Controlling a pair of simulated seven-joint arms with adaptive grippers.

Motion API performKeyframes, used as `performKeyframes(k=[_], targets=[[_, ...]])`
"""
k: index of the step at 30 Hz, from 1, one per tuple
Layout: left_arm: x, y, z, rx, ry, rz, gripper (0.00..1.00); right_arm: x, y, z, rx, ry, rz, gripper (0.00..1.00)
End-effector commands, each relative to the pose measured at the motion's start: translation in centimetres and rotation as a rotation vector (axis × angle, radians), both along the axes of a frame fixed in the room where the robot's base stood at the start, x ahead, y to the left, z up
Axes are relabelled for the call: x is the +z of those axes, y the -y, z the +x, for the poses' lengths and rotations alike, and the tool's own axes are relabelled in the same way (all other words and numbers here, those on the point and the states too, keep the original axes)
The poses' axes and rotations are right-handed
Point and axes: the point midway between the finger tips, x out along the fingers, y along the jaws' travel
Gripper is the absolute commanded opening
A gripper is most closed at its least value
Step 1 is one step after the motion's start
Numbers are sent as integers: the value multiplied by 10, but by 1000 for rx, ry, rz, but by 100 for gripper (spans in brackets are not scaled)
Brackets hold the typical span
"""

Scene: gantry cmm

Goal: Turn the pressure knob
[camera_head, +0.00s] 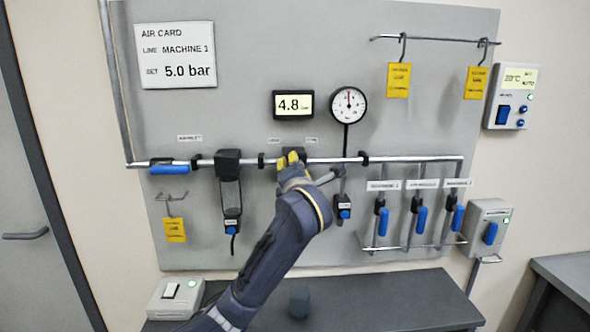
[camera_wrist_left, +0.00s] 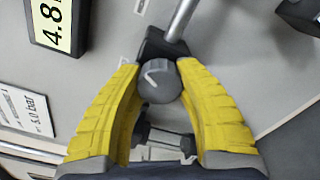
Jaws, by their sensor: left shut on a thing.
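The pressure knob (camera_wrist_left: 159,83) is a grey round knob with a white pointer line on a dark regulator block (camera_wrist_left: 160,45), in the left wrist view. My left gripper (camera_head: 291,160) has yellow fingers, and its arm comes up from below to the pipe under the display. In the left wrist view the gripper (camera_wrist_left: 160,68) is shut on the knob, one finger on each side. In the head view the knob is hidden by the gripper. The digital display (camera_head: 293,105) reads 4.8, and a round gauge (camera_head: 348,105) is right of it. My right gripper is not in view.
The card (camera_head: 176,56) reads 5.0 bar. A horizontal pipe (camera_head: 400,159) crosses the panel, with a filter unit (camera_head: 229,185) left of the gripper and blue-handled valves (camera_head: 421,219) at right. A dark bench (camera_head: 400,300) stands below.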

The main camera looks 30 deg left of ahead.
Motion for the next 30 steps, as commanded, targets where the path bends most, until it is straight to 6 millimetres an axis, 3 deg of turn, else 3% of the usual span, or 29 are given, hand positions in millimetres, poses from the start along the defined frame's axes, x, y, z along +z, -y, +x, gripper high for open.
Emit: performKeyframes(k=[3,4,11,22,30], targets=[[-3,0,1,0,-6,-4,5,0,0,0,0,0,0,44],[-3,0,1,0,-6,-4,36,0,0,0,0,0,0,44],[-2,0,0,0,-2,-3,63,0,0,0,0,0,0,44],[0,4,-5,0,2,-2,64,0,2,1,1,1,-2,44],[0,27,-35,-3,2,-4,64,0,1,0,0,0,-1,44]])
